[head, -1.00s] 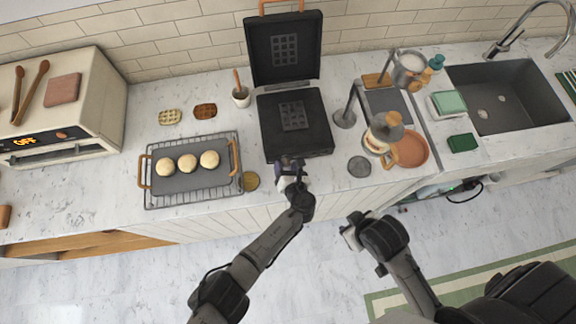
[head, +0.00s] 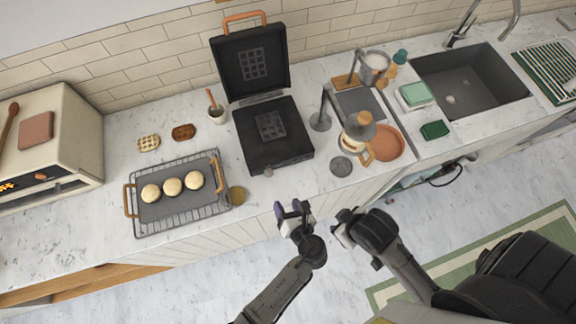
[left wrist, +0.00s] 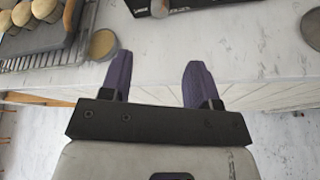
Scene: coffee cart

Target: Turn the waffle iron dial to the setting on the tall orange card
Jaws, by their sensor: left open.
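The black waffle iron (head: 284,153) stands open on the counter, its lid (head: 250,65) raised with an orange handle. A small grey knob (head: 268,172), apparently the dial, shows at its front edge; its setting is too small to read. In the left wrist view only the waffle iron's front edge (left wrist: 175,5) shows, at the top. My left gripper (head: 293,206) is open and empty, in front of the counter edge, apart from the waffle iron. Its purple fingers (left wrist: 158,76) show spread. My right gripper (head: 343,222) hangs beside it; its fingers are unclear. I cannot make out a tall orange card.
A wire rack with a tray (head: 205,205) of round buns stands left of the waffle iron, a brass-coloured round lid (head: 237,196) beside it. A glass coffee maker (head: 357,135), a dark disc (head: 341,166) and a terracotta plate (head: 390,144) stand right.

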